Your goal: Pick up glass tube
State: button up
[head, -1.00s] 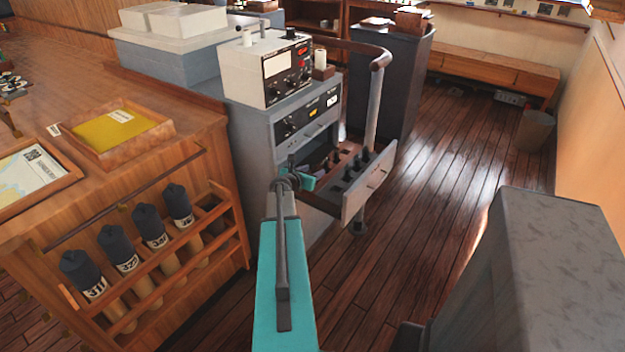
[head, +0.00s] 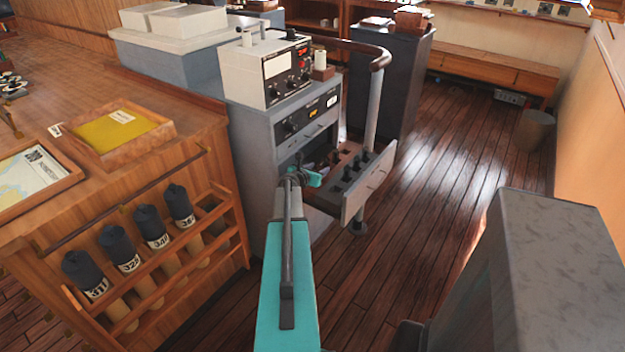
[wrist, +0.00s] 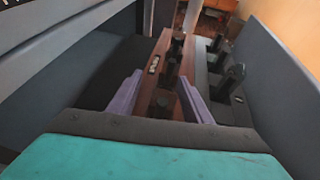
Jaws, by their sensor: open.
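An open grey drawer (head: 368,192) sticks out of the console and holds several dark upright pieces (head: 366,158). They also show in the wrist view (wrist: 236,75), in a dark rack and along a reddish-brown wooden strip (wrist: 149,88) with a small white label. I cannot tell for certain which piece is the glass tube. My gripper (head: 312,178) is at the drawer's left side, near the console opening. In the wrist view my gripper (wrist: 160,95) is open and empty, its two pale purple fingers over the drawer, either side of the strip.
The drawer's grey side wall (wrist: 280,75) stands close on the right. The console (head: 300,115) rises behind, with a metal rail post (head: 373,105) by the drawer. A wooden rack with numbered dark-capped cylinders (head: 120,248) is at left.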

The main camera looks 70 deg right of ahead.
dwell(0.4)
grip_shut()
jog(key=shift+r, duration=0.1)
jog(key=shift+r, duration=0.95)
jog(key=shift+s+a+r, duration=0.15)
jog(key=shift+a+r, duration=0.15)
jog(key=shift+r, duration=0.45)
jog(key=s+a, duration=0.3)
jog(key=a, duration=0.4)
jog(key=s+a+r, duration=0.1)
jog(key=s+a, duration=0.2)
jog(key=a, duration=0.4)
jog(key=shift+r, duration=0.2)
